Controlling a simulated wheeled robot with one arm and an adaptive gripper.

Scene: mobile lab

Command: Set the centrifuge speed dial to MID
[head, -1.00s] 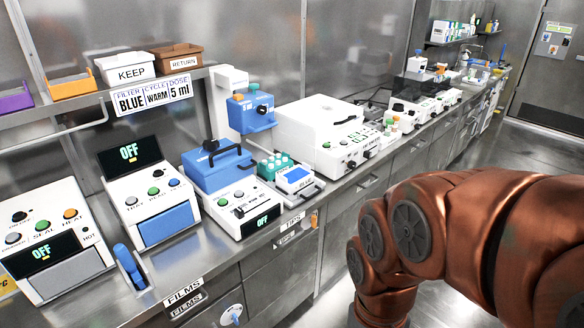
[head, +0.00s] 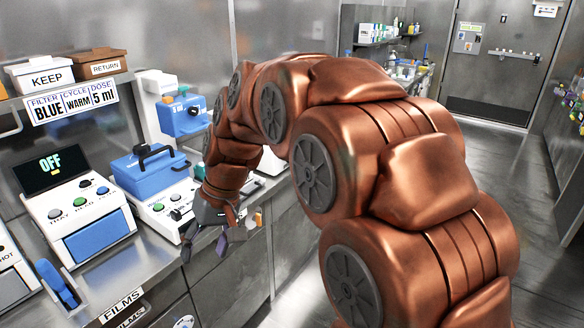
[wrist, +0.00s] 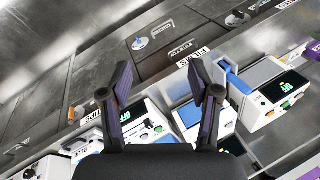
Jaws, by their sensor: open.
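No centrifuge or dial marked MID can be told for certain in the current views. My gripper (head: 204,243) is open and empty in the head view, in front of the counter edge by a blue-lidded white machine (head: 150,172), whose front it partly covers. In the wrist view, the two dark fingers of my gripper (wrist: 160,93) stand apart. My arm hides the counter further right, where a large white lidded machine stood in the earlier view.
A white machine with an OFF display (head: 50,160) and a blue front stands left on the counter. A shelf with a KEEP bin (head: 40,72) hangs above. Open floor (head: 545,185) lies to the right.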

